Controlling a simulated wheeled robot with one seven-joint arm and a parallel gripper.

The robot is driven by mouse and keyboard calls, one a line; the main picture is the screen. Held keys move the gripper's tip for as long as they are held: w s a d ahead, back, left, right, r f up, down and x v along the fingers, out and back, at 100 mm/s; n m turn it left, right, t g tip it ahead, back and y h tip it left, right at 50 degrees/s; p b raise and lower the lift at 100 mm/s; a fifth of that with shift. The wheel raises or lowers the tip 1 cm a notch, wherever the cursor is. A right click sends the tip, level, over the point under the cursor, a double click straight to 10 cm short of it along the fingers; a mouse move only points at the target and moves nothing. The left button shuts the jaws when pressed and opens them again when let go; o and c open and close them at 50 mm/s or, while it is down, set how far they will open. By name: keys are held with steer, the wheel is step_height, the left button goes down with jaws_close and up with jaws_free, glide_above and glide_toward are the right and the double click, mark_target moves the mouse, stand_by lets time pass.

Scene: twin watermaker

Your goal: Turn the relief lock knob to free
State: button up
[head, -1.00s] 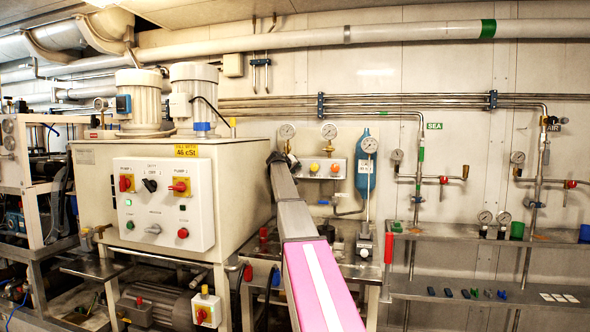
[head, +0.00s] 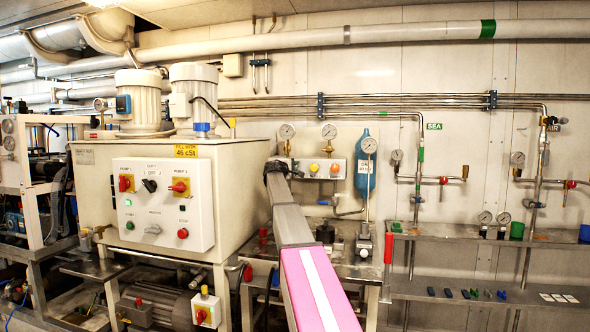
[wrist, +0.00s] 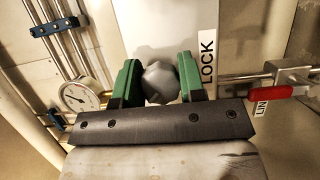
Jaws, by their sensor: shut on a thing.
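The relief lock knob (wrist: 160,82) is a grey, faceted knob on a pale panel in the wrist view. A white label reading LOCK (wrist: 208,58) is just right of it. My gripper (wrist: 153,80) has green fingers, one on each side of the knob, and is shut on it. In the head view my arm reaches to the right side of the big cream cabinet, where the dark wrist end (head: 276,168) shows. The knob and fingertips are hidden there.
In the wrist view a round gauge (wrist: 79,95) and pipes are at left, and a red-handled valve (wrist: 270,92) is at right.

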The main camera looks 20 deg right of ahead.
steer(key=n, duration=0.2)
steer(key=n+t+h, duration=0.1)
steer(key=n, duration=0.1)
steer(key=shift+n+t, duration=0.3)
steer(key=shift+n, duration=0.1)
steer(key=n+t, duration=0.1)
steer(key=n, duration=0.3)
steer(key=shift+n+t, duration=0.4)
steer(key=shift+n, duration=0.3)
steer(key=o, duration=0.9)
steer(key=shift+r, duration=0.1)
steer(key=shift+o, duration=0.2)
steer(key=shift+a, duration=0.15)
steer(key=v, duration=1)
steer(key=shift+s+a+f, duration=0.15)
steer(key=shift+s+f, duration=0.05)
steer(key=shift+f, duration=0.1)
